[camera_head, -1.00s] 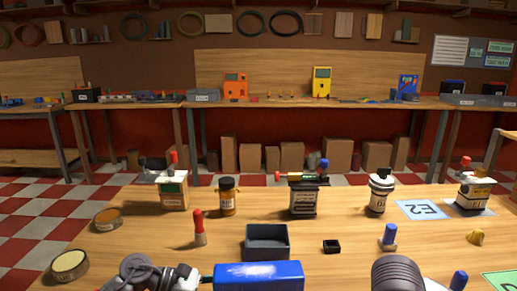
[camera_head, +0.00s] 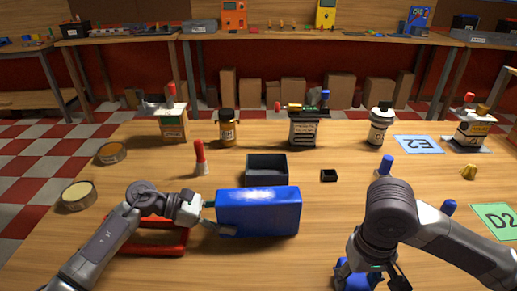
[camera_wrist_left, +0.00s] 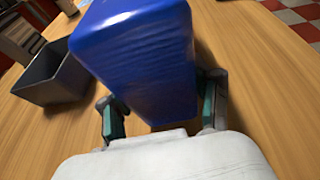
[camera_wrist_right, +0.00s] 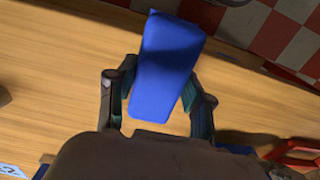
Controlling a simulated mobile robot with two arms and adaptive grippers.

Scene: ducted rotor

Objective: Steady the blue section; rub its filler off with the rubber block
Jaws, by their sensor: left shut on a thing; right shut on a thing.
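The blue section (camera_head: 258,212), a long glossy box shape, sits in front of the black tray in the head view. My left gripper (camera_head: 207,214) is shut on its left end. The section also fills the middle of the left wrist view (camera_wrist_left: 140,55), between the fingers. My right gripper (camera_wrist_right: 157,100) is shut on a smaller blue block, which I take as the rubber block (camera_wrist_right: 165,65). In the head view this block (camera_head: 352,275) is at the bottom edge, right of the section and apart from it, partly hidden by my gripper. I cannot make out filler on the section.
A red frame (camera_head: 152,248) lies under my left arm. Behind the section stand a black tray (camera_head: 267,168), a small black box (camera_head: 328,176) and a red-capped tube (camera_head: 201,160). Round tins (camera_head: 77,195) are at the left. A blue-capped piece (camera_head: 386,165) stands near my right arm.

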